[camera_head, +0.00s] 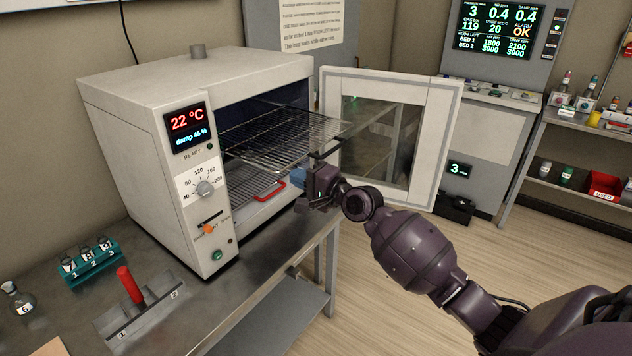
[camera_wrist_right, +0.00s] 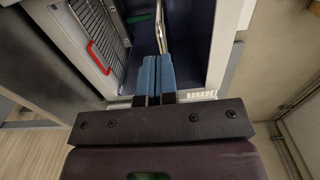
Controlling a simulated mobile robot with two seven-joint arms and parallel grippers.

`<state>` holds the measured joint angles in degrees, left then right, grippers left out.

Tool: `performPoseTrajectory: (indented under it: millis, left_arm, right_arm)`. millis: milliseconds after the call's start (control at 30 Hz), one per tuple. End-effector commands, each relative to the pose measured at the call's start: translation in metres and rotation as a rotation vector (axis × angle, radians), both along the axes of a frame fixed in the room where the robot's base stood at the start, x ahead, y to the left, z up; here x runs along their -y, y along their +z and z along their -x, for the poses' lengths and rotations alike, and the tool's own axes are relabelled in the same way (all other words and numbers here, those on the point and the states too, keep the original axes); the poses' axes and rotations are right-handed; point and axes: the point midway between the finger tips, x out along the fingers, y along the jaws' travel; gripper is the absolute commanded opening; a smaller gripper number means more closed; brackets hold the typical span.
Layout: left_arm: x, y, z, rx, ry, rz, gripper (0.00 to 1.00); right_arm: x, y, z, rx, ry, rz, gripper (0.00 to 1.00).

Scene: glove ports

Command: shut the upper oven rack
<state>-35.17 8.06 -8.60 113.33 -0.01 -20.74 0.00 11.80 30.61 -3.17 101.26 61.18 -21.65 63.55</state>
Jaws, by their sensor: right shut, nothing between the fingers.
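The oven (camera_head: 150,125) stands on a metal bench with its door (camera_head: 385,140) swung wide open to the right. The upper oven rack (camera_head: 285,132) is a wire shelf that sticks well out of the chamber. The lower rack (camera_head: 245,180), with a red handle (camera_head: 270,192), lies below it; the handle also shows in the right wrist view (camera_wrist_right: 98,57). My right gripper (camera_head: 299,178) is shut and empty, below the upper rack's front part at the oven mouth. Its blue fingers (camera_wrist_right: 155,75) are together in the right wrist view. Contact with the rack cannot be told. My left gripper is not in view.
The open door stands behind my right arm. A shelf with bottles and a red bin (camera_head: 605,186) is at the far right.

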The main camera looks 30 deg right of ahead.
Motion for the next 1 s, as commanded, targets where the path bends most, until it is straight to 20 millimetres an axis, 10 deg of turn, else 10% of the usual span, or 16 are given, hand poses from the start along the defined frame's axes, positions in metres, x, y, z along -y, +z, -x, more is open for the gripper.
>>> performPoseTrajectory:
  millis: [1000]
  left_arm:
    - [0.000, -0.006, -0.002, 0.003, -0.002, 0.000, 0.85]
  right_arm:
    - [-0.023, 0.000, -0.055, 0.003, 0.001, -0.002, 0.00]
